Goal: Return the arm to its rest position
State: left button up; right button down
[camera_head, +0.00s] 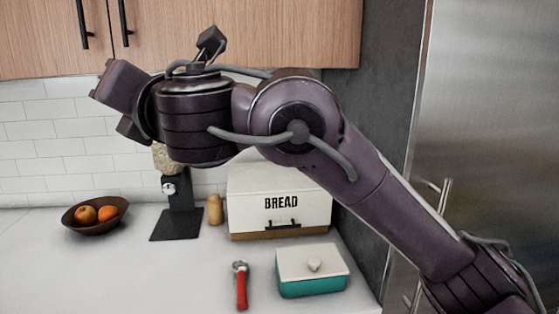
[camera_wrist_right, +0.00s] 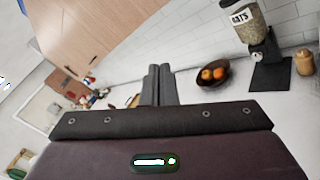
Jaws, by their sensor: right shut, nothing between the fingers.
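My right arm (camera_head: 385,200) comes in from the right of the head view, raised and bent above the counter, with its wrist end pointing left. In the right wrist view the two dark fingers of my right gripper (camera_wrist_right: 160,72) lie together, shut, with nothing held between them. The fingers are not clear in the head view. My left gripper is in neither view.
The white counter (camera_head: 150,275) holds a fruit bowl (camera_head: 80,224), a cereal dispenser (camera_head: 178,215), a bread box (camera_head: 270,188), a red-handled tool (camera_head: 241,288) and a teal lidded dish (camera_head: 312,285). Wooden cabinets (camera_head: 240,35) hang above; a steel fridge (camera_head: 490,120) stands right.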

jog(key=w+d+f+m+t+h, duration=0.1)
jog(key=w+d+f+m+h, duration=0.15)
jog(key=d+f+m, duration=0.5)
jog(key=w+d+f+m+h, duration=0.2)
jog(key=w+d+f+m, duration=0.25)
jog(key=f+m, duration=0.65)
jog(key=s+d+f+m+g+h, duration=0.15)
jog(key=d+f+m, duration=0.35)
jog(key=f, duration=0.5)
jog(key=s+d+f+m+g+h, duration=0.1)
jog(key=s+d+f+m+h, duration=0.15)
jog(key=d+f, duration=0.6)
jog(key=s+d+f+m+g+h, duration=0.2)
jog(key=s+d+f+m+g, duration=0.25)
jog(key=s+d+f, duration=0.4)
jog(key=s+d+f+m+g+h, duration=0.25)
jog(key=s+d+f+m, duration=0.35)
jog(key=s+f, duration=0.5)
jog(key=s+f+g, duration=0.2)
jog(key=s+f, duration=0.1)
jog(key=f, duration=2.7)
jog(key=s+d+f+g, duration=0.1)
jog(key=s+d+f, duration=0.2)
jog(key=s+f, duration=1.4)
jog(key=shift+s+n, duration=0.45)
jog(key=shift+s, duration=0.75)
